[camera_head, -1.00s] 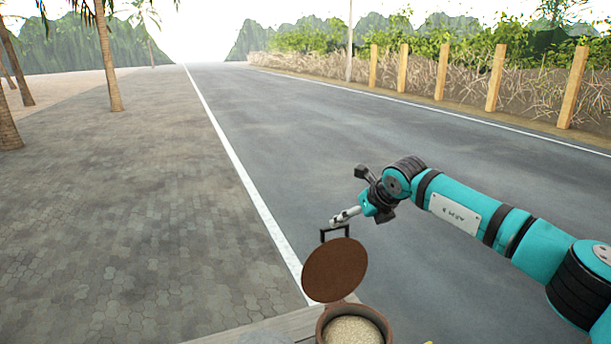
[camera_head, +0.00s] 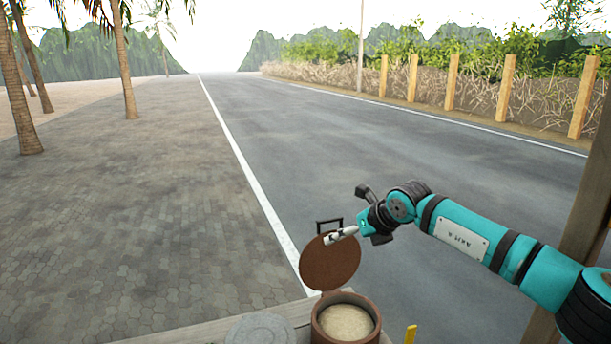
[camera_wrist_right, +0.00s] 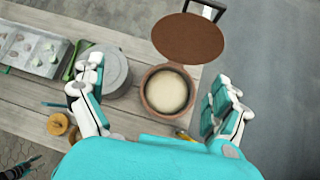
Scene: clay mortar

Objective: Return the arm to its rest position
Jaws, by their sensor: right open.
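My right arm comes in from the right in the head view, teal with black joints. Its right gripper (camera_head: 342,235) is in front of the raised brown lid (camera_head: 330,264) of the clay pot (camera_head: 372,309). The wrist view shows the right gripper (camera_wrist_right: 160,105) with its white and teal fingers spread wide and nothing between them in its grip. The open pot (camera_wrist_right: 150,97) lies below, between the fingers in the picture, with pale grainy stuff (camera_wrist_right: 167,91) inside. Its lid (camera_wrist_right: 188,38) stands open with a dark handle.
A grey round lidded vessel (camera_head: 260,330) stands left of the pot on the wooden table (camera_head: 165,339). The wrist view adds a tray (camera_wrist_right: 32,50) at far left and small yellowish round things (camera_wrist_right: 59,124). A wooden post (camera_head: 585,215) rises at right.

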